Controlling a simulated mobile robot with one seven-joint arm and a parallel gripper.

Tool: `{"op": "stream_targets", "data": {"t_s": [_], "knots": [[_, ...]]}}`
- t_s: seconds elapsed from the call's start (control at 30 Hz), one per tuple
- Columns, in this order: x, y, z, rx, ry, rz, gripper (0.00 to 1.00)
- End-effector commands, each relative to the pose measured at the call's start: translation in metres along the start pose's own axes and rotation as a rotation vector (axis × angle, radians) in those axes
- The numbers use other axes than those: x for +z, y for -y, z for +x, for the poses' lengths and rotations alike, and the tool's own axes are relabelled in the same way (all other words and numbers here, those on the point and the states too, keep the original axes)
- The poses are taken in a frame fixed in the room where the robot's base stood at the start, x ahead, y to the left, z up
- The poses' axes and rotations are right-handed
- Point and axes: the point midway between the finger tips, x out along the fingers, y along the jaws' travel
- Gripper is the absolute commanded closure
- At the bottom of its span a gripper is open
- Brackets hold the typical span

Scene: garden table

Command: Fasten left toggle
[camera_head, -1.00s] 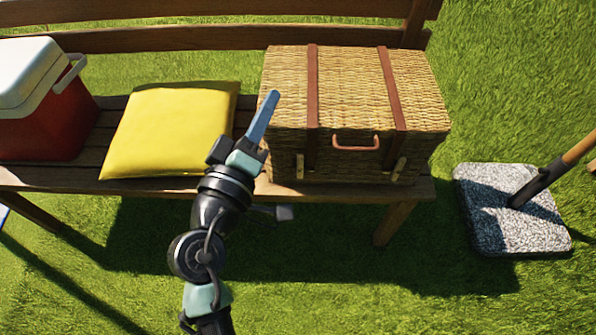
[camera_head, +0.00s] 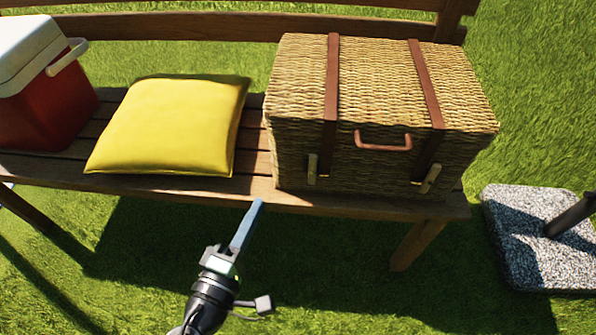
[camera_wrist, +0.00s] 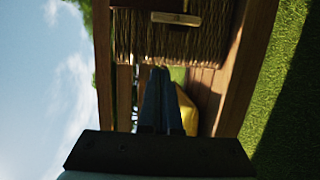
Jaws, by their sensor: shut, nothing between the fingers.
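The wicker basket (camera_head: 300,110) stands closed on the bench, with two brown straps down its lid and front. The left toggle (camera_head: 312,169) is a small pale bar, roughly upright, beside the lower end of the left strap (camera_head: 331,90). The right toggle (camera_head: 431,179) is tilted near the right strap's end. My gripper (camera_head: 257,207) is shut and empty, in front of the bench edge, below and left of the left toggle and apart from it. The wrist view is turned sideways. In it, a toggle (camera_wrist: 176,18) shows on the basket front beyond my gripper (camera_wrist: 158,75).
A yellow cushion (camera_head: 172,124) lies on the bench (camera_head: 130,183) left of the basket. A red and white cooler (camera_head: 45,105) stands at the far left. A speckled stone base (camera_head: 540,245) with a pole is on the grass at right. The space before the basket is clear.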

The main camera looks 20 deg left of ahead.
Motion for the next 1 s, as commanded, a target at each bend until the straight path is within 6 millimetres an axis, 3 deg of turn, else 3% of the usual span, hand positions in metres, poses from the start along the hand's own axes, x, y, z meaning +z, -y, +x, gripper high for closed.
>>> {"op": "stream_targets", "data": {"t_s": [0.27, 0.7, 0.8, 1.0], "knots": [[0.001, 0.0, 0.016, 0.002, 0.003, 0.002, 1.0], [0.001, -0.001, 0.104, 0.003, 0.003, 0.003, 1.0], [0.019, 0.001, 0.105, -0.001, 0.006, 0.001, 1.0], [0.036, 0.0, 0.11, 0.0, 0.002, 0.002, 1.0]]}}
